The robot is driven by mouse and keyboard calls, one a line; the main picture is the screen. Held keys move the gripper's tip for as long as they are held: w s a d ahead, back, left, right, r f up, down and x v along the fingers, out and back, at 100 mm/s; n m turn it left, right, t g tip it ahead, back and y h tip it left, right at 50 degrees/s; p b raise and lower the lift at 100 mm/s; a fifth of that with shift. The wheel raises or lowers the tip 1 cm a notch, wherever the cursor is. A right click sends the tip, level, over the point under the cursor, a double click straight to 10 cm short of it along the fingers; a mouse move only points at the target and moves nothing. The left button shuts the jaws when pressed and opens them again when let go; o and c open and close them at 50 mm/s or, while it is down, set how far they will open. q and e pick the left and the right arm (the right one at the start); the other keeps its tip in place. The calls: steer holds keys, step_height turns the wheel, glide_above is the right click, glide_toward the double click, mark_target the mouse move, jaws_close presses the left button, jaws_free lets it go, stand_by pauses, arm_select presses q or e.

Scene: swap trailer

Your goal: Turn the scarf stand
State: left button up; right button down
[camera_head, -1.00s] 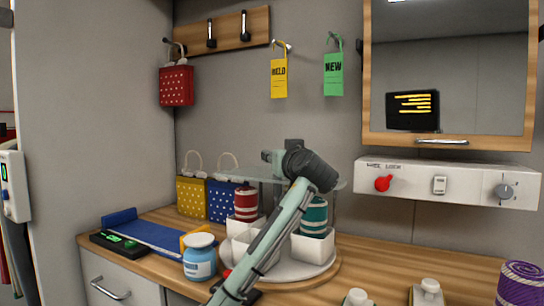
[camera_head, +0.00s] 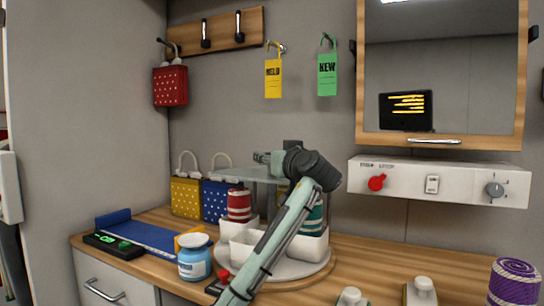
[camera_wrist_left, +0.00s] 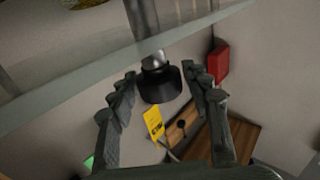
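The scarf stand has a round pale base (camera_head: 290,268) on a wooden disc, white cups (camera_head: 243,246) and a clear top plate (camera_head: 238,174). A red striped scarf roll (camera_head: 239,206) and a teal striped roll (camera_head: 313,217), partly behind my arm, sit in cups. My left gripper (camera_head: 262,157) is at the level of the clear plate, its fingers pointing left. In the left wrist view its fingers are apart, with a black knob-like part (camera_wrist_left: 160,83) between or just beyond them; I cannot tell whether they touch it. My right gripper is out of view.
Yellow (camera_head: 186,198) and blue bags stand behind. A blue mat (camera_head: 143,234) lies left. A switch panel (camera_head: 440,181) is on the wall. The counter to the right is partly clear.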

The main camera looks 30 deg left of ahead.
arm_select(q)
steer(key=shift+o, duration=0.7)
steer(key=shift+r, duration=0.1)
steer(key=v, duration=1.2)
steer(key=shift+s, duration=0.1)
